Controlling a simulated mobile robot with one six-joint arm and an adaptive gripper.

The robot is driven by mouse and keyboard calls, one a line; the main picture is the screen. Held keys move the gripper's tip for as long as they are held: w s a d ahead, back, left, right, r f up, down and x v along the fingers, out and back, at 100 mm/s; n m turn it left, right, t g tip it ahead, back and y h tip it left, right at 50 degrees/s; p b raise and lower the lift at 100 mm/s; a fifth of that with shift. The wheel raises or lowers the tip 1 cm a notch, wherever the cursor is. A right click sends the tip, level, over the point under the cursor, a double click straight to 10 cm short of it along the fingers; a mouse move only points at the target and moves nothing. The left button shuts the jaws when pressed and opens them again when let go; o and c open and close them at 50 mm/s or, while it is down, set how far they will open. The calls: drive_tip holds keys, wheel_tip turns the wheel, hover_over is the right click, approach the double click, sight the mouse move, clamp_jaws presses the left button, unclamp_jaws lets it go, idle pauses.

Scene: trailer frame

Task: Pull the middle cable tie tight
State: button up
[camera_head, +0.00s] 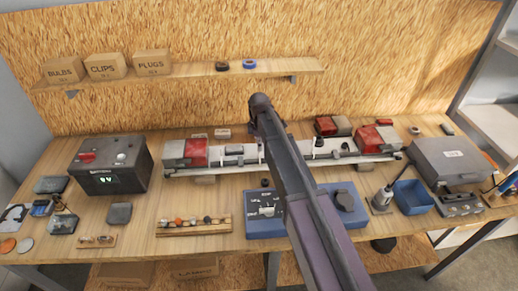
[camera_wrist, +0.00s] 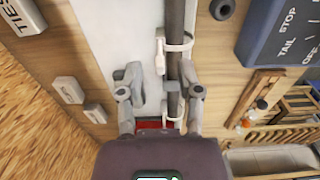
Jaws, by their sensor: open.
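In the wrist view a white cable tie (camera_wrist: 178,46) loops loosely around a dark cable (camera_wrist: 174,78) beside the white bar of the trailer frame (camera_wrist: 146,45). A second white tie (camera_wrist: 176,117) shows lower on the cable, close to my gripper's body. I cannot tell which is the middle one. My gripper (camera_wrist: 160,93) is open, with one finger over the bar and the other just beyond the cable; nothing is seen gripped.
A blue control box (camera_head: 265,222) stands in front of the frame, partly behind my arm. A battery box (camera_head: 110,170) stands at left, a grey case (camera_head: 449,160) and blue bin (camera_head: 412,197) at right. Small white boxes (camera_wrist: 68,90) lie behind the frame.

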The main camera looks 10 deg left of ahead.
drive_tip(key=shift+f, duration=0.35)
clamp_jaws()
drive_tip(key=shift+r+p, duration=1.2)
drive_tip(key=shift+r, duration=0.2)
unclamp_jaws()
